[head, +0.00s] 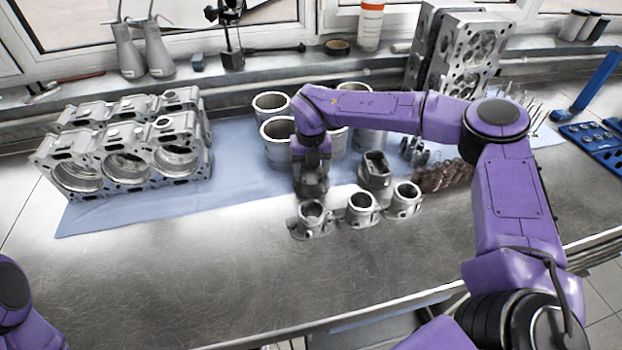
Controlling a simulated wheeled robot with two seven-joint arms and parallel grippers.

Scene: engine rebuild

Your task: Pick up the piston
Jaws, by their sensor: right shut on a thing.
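My right gripper (311,178) points down at the front edge of the blue cloth, left of the middle of the parts. It is shut on a dark grey metal piece, which I take to be the piston (312,190); the jaws hide most of it. I cannot tell whether it still touches the surface. A similar grey metal part with an open top (376,168) stands to the right, apart from the gripper. My left gripper is out of view; only a part of my left arm shows at the lower left.
Several cylinder liners (271,104) stand close behind the gripper. Flanged round parts (361,209) stand in a row just in front. An engine block (128,150) is at left, springs (446,175) at right, a cylinder head (462,52) behind. The front steel bench (220,270) is clear.

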